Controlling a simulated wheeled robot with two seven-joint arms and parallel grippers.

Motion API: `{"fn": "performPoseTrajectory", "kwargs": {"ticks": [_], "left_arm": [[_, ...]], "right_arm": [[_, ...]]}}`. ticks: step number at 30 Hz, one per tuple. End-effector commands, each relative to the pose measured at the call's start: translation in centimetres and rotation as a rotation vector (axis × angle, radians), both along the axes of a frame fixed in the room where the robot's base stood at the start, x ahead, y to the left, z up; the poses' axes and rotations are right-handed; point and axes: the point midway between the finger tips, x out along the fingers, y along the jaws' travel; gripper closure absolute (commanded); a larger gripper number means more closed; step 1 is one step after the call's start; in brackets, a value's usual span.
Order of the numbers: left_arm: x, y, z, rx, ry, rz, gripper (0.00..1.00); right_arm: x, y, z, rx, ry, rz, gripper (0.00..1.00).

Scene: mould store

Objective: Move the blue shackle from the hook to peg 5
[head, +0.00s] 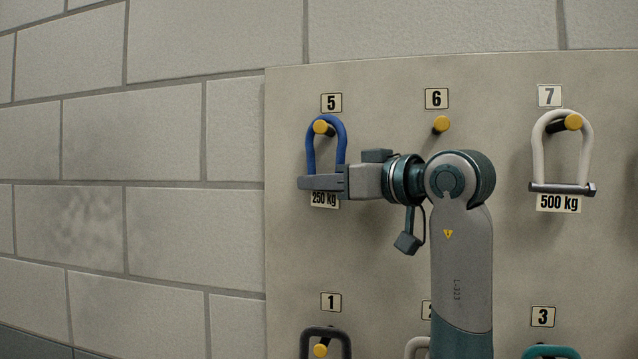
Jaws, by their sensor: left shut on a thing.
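The blue shackle (341,132) is at peg 5 (320,127), top left of the board. Its bow goes around the peg, and the peg's yellow end sticks out through it, just under the top of the bow. I cannot tell whether the bow's weight rests on the peg. My left gripper (322,183) is shut on the lower end of the shackle, coming from the right, and its fingers hide the shackle's pin. A 250 kg label (325,200) shows just below the fingers. The hook is not in view. My right gripper is not in view.
The pegboard (390,75) hangs on a block wall (160,140). Peg 6 (441,124) is empty, just above my arm. Peg 7 holds a white shackle (586,150) with a 500 kg label. Dark (343,333) and teal (552,351) shackles show at the bottom under signs 1 and 3.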

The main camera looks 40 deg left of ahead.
Motion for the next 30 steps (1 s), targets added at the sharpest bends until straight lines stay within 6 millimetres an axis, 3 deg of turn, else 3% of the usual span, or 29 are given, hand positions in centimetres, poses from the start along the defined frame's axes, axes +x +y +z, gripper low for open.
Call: {"fn": "performPoseTrajectory", "kwargs": {"ticks": [10, 11, 13, 30], "left_arm": [[-0.02, -0.01, 0.06, 0.001, 0.000, 0.000, 1.00], [-0.02, -0.01, 0.06, 0.001, 0.000, 0.000, 0.79], [-0.01, -0.01, 0.06, 0.001, 0.000, 0.000, 0.64], [0.17, -0.09, 0.07, 0.003, 0.002, -0.005, 0.64]], "right_arm": [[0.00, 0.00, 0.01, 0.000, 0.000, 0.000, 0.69], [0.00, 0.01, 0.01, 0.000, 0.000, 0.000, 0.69], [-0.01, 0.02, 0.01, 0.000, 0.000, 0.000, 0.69], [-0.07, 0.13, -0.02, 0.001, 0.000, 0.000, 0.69]]}}
